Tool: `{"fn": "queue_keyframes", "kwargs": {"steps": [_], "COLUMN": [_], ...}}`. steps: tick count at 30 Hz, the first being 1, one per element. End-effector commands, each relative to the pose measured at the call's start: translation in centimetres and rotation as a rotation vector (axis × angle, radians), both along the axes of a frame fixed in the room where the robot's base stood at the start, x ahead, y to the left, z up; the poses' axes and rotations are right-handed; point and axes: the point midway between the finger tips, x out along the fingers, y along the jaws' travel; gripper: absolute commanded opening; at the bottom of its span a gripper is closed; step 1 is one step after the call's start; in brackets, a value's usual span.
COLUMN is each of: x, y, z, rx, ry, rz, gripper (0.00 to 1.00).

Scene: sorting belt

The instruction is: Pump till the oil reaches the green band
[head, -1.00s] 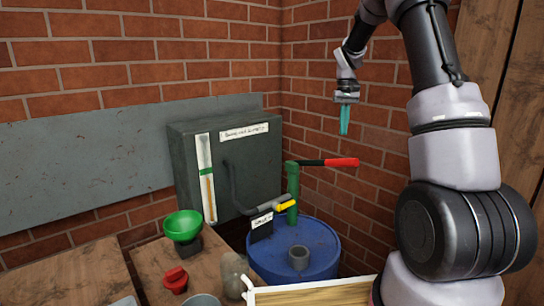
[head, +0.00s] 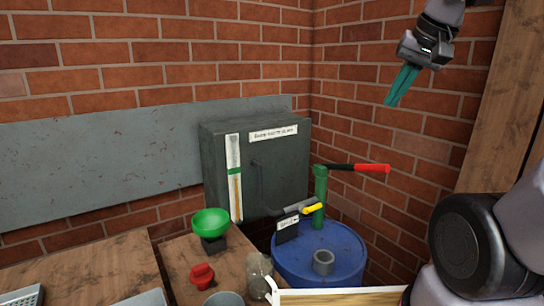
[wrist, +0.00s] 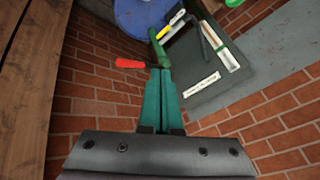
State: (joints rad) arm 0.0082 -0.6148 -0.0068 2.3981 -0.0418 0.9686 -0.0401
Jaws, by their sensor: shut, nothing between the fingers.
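The green hand pump (head: 320,195) stands on the blue drum (head: 345,262). Its lever ends in a red grip (head: 372,168) and points right, about level; the grip also shows in the wrist view (wrist: 129,63). The grey tank (head: 280,165) behind carries a white gauge strip (head: 233,148) with a green band (head: 234,171). A thin brown-orange oil column (head: 238,197) rises to about the band's underside; its exact top is too small to tell. My gripper (head: 392,103), with teal fingers, is shut and empty, above and apart from the red grip.
A yellow-ended grey pipe (head: 312,208) juts from near the pump. A green funnel (head: 211,222), a red object (head: 202,275) and a glass jar (head: 259,270) stand on the wooden bench (head: 180,258). Brick walls close the corner behind the drum.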

Motion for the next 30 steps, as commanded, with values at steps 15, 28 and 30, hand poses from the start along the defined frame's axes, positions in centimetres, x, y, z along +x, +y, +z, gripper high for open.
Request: {"fn": "queue_keyframes", "kwargs": {"steps": [15, 28, 30], "x": [-3.4, -1.6, -0.2], "y": [0.6, 0.3, 0.0], "z": [-0.9, -0.5, -0.3], "rx": [0.031, -0.011, -0.044], "ry": [-0.071, -0.049, -0.033], "rz": [-0.023, 0.028, 0.069], "gripper": [0.0, 0.0, 0.0]}}
